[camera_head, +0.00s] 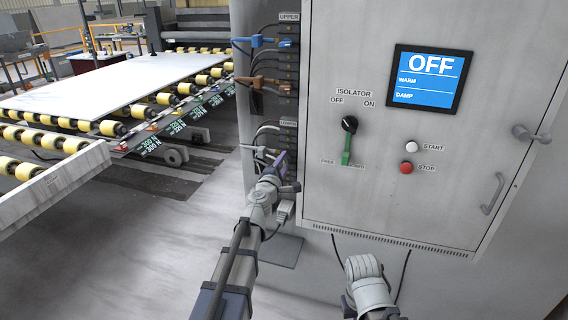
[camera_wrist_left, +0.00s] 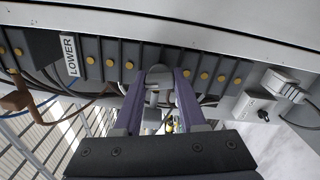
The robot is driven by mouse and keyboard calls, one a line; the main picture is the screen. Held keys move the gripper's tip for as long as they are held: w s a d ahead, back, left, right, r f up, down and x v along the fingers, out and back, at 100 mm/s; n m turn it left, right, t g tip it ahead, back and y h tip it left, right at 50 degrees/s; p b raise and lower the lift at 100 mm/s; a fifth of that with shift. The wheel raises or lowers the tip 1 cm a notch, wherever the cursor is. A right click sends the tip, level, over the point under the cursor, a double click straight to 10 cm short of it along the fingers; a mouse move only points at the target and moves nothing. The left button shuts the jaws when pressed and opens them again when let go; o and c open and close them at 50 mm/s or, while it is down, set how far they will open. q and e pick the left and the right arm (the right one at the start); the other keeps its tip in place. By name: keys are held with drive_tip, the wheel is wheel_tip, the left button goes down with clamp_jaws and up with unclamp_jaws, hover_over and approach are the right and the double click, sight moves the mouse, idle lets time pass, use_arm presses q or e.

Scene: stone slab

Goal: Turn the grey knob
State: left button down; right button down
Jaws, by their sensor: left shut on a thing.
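A grey T-shaped piece, which may be the grey knob (camera_wrist_left: 158,76), sits at the lower row of sockets in the left wrist view. In the head view the grey piece (camera_head: 260,153) shows beside the cabinet's left side, partly hidden by my gripper. My left gripper (camera_head: 281,163) is shut on this grey piece, with a purple finger on either side of it in the wrist view. How far it is turned I cannot tell. My right arm shows at the bottom of the head view, but its gripper is not in view.
The cabinet front has a black isolator switch (camera_head: 349,124) with a green lever, a white start button (camera_head: 411,147), a red stop button (camera_head: 406,167) and an "OFF" screen (camera_head: 430,79). Blue (camera_head: 257,41) and brown (camera_head: 258,82) plugs stick out above my gripper. A roller conveyor stands left.

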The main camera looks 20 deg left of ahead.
use_arm(q)
drive_tip(key=n, duration=0.5)
drive_tip(key=shift+n, duration=0.3)
drive_tip(key=n, duration=0.5)
drive_tip(key=shift+s+d+f, duration=0.1)
drive_tip(key=shift+n, duration=0.3)
drive_tip(key=c, duration=0.8)
unclamp_jaws()
drive_tip(key=shift+o, duration=0.2)
drive_tip(key=s, duration=0.7)
drive_tip(key=shift+s, duration=0.4)
